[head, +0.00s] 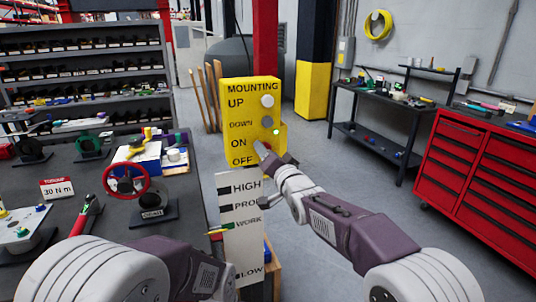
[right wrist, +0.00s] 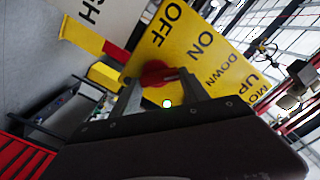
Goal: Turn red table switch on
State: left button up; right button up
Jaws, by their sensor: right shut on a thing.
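A yellow control panel (head: 236,125) marked MOUNTING, UP, DOWN, ON and OFF stands upright at the centre of the head view. The red switch (head: 268,148) is on its lower part by the ON and OFF labels, mostly hidden there by my right gripper (head: 264,153). In the right wrist view the red switch (right wrist: 154,70) sits between the two fingers of my right gripper (right wrist: 160,82), which is shut on it. The exact switch angle is hard to tell. My left arm shows at the lower left of the head view, but its gripper is not visible.
A white sign (head: 241,235) marked HIGH to LOW stands below the panel. A dark table (head: 75,215) at left holds a red handwheel (head: 127,180) and tools. A red drawer cabinet (head: 475,170) stands at right. Open floor lies between.

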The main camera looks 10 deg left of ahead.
jog(key=shift+f, duration=0.2)
jog(key=o, duration=1.4)
jog(key=shift+r, duration=0.1)
jog(key=b+v, duration=0.2)
jog(key=v, duration=0.7)
